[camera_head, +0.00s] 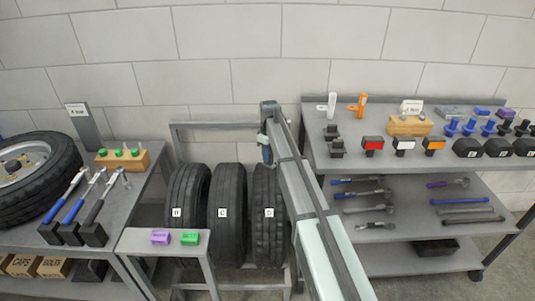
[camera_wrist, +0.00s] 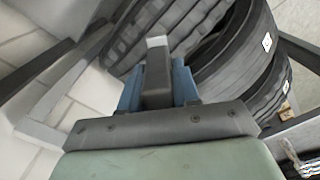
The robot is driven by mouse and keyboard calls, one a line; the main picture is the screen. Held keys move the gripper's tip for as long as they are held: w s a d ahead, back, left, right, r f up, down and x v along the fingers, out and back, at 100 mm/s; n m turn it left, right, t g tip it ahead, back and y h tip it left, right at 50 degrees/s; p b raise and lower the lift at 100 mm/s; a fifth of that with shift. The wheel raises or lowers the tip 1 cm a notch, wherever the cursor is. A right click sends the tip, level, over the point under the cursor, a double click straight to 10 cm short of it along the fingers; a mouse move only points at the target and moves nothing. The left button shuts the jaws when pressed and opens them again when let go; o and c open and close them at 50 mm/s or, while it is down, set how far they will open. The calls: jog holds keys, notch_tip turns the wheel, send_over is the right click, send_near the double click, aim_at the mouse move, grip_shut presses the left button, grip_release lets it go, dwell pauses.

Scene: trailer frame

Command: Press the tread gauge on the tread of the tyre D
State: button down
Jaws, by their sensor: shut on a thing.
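Tyre D (camera_head: 268,225), black with a white "D" label and chunky tread, stands upright at the right end of a row of three tyres. My gripper (camera_head: 266,152) is above and behind its top, partly hidden by my arm. In the wrist view my gripper (camera_wrist: 157,88) has its blue fingers shut on a dark grey block with a pale tip, seemingly the tread gauge (camera_wrist: 157,72). The tip points toward a treaded tyre, probably D (camera_wrist: 150,25). I cannot tell whether they touch.
Tyres B (camera_head: 184,195) and C (camera_head: 226,210) stand left of D within a grey rack (camera_head: 190,126). A small stand (camera_head: 135,242) holds purple and green blocks. A tool shelf (camera_head: 320,155) stands right, a bench (camera_head: 60,222) left.

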aim_at(269, 165)
jog(key=shift+f, duration=2.55)
jog(key=shift+f, duration=0.65)
jog(key=shift+r, duration=0.1)
jog(key=shift+r, duration=2.95)
